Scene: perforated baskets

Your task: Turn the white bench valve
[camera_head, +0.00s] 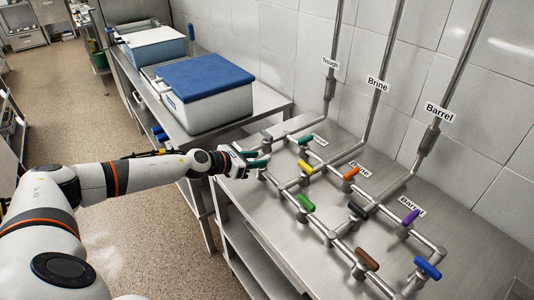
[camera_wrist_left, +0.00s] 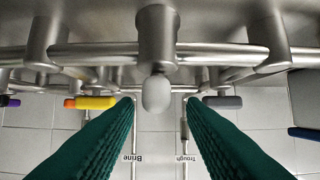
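The white valve handle (camera_wrist_left: 156,95) shows in the left wrist view as a rounded pale knob on a metal pipe fitting. It lies between the two dark green ridged fingers of my left gripper (camera_wrist_left: 160,135), with a gap on each side, so the gripper is open. In the head view my left gripper (camera_head: 256,160) is at the near left end of the pipework on the steel bench. There I cannot make out the white handle, which seems hidden by the gripper. My right gripper is not in view.
Nearby handles are grey (camera_head: 267,136), yellow (camera_head: 306,167), orange (camera_head: 351,174) and green (camera_head: 305,202). Black, purple, brown and blue handles sit farther right on the bench (camera_head: 460,262). A blue-lidded tub (camera_head: 215,105) stands behind my left gripper.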

